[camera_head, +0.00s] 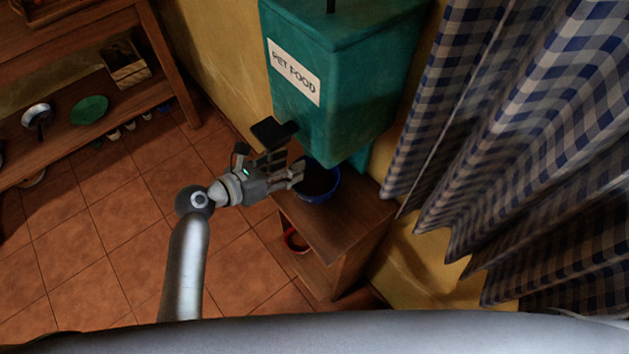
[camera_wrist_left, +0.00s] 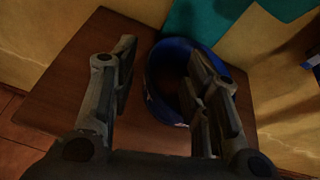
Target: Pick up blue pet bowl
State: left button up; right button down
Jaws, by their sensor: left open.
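The blue pet bowl (camera_head: 326,191) stands on a small wooden stand under the teal pet food dispenser. It looks dark inside. My left gripper (camera_head: 296,172) is open at the bowl's left side. In the left wrist view the bowl (camera_wrist_left: 163,108) lies between and behind the fingers of my left gripper (camera_wrist_left: 165,85). One finger overlaps the bowl's right part and hides some of it; the other finger is outside the bowl to the left. I cannot tell whether either finger touches the rim. My right gripper is not in view.
The teal dispenser (camera_head: 343,85) hangs close above the bowl. The wooden stand (camera_head: 344,223) has a red bowl (camera_head: 296,240) on its lower level. A checked curtain (camera_head: 520,130) hangs to the right. A wooden shelf (camera_head: 60,139) stands at the left. The tiled floor between is clear.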

aim_at(305, 159)
pick_arm(q)
jog(key=x, duration=0.6)
jog(key=shift+f, duration=0.1)
grip_shut()
